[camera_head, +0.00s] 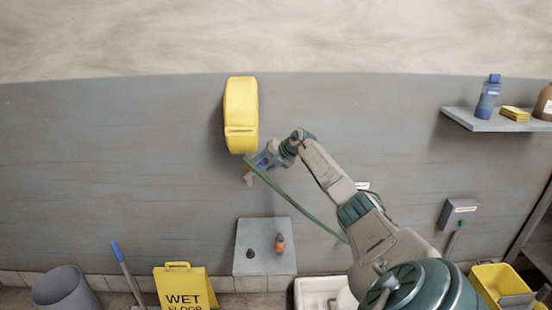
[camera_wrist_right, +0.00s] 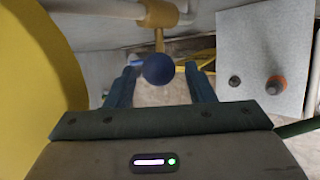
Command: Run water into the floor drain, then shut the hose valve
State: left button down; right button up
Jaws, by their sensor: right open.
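A yellow hose reel (camera_head: 241,115) is on the grey wall. A green hose (camera_head: 300,208) runs from beside it down to the right, behind my right arm. My right gripper (camera_head: 260,162) is just below the reel, fingers open. In the right wrist view, a round blue knob (camera_wrist_right: 158,70) on a brass stem hangs from a brass fitting (camera_wrist_right: 158,13) on a pale pipe. It appears between or just beyond the fingers; I cannot tell whether they touch it. It looks like the valve handle. I cannot make out the floor drain. My left gripper is out of view.
A grey stand (camera_head: 265,264) below holds a dark and an orange item. A yellow wet-floor sign (camera_head: 185,286), a grey bin (camera_head: 66,289) and a white basin (camera_head: 318,288) stand along the bottom. A shelf (camera_head: 495,121) with bottles and a yellow bin (camera_head: 497,280) are at right.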

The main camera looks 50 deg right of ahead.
jog(key=a+b+v, duration=0.1)
jog(key=b+v, duration=0.1)
jog(key=v, duration=0.5)
jog(key=shift+s+d, duration=0.2)
jog(key=shift+d, duration=0.25)
jog(key=shift+r, duration=0.15)
